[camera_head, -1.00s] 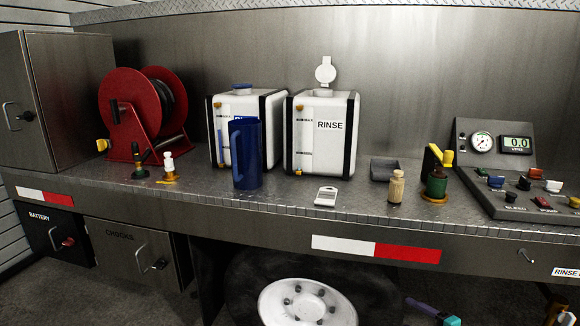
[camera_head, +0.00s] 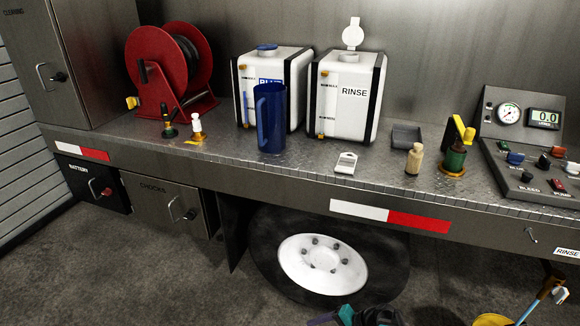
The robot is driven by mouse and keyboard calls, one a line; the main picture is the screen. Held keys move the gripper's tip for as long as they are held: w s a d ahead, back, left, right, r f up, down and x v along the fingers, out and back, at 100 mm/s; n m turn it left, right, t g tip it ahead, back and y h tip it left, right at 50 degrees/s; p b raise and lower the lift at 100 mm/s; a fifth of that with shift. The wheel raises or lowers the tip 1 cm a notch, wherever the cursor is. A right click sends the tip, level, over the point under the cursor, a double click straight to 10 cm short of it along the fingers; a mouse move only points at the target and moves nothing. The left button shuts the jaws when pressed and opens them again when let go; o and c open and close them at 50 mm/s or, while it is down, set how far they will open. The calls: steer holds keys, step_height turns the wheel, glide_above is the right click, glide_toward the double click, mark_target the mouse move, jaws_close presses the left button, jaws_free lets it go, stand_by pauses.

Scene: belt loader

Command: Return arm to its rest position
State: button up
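What looks like my gripper (camera_head: 336,317) shows at the bottom edge, low in front of the wheel. Only purple and teal parts are in view, with dark parts of my arm beside them. The frame edge cuts it off, so I cannot tell whether its fingers are open or shut or hold anything. It is well below the bench deck (camera_head: 290,172) and apart from the things on it.
On the deck stand a red hose reel (camera_head: 172,70), a blue jug (camera_head: 270,120), a rinse tank (camera_head: 345,100), a small bottle (camera_head: 414,158) and a gauge panel (camera_head: 520,115). Below are the wheel (camera_head: 322,262) and a yellow bucket (camera_head: 492,319) with a long-handled tool. Open floor lies lower left.

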steer(key=s+a+f+n+g+h+p, duration=0.2)
steer(key=s+a+n+g+p, duration=0.15)
steer(key=s, duration=0.55)
steer(key=s+d+f+n+g+h+p, duration=0.1)
steer(key=s+f+g+h, duration=0.1)
steer(key=s, duration=0.3)
steer(key=s+d+f+n+g+h, duration=0.1)
steer(key=s+d+h, duration=0.1)
steer(key=s, duration=0.4)
steer(key=s+d+n+g+h, duration=0.1)
steer(key=s+d+h, duration=0.1)
steer(key=d, duration=0.4)
steer(key=shift+d+f+n+h, duration=0.2)
steer(key=shift+d+n+h, duration=0.15)
steer(key=shift+h, duration=0.05)
steer(key=shift+w, duration=0.1)
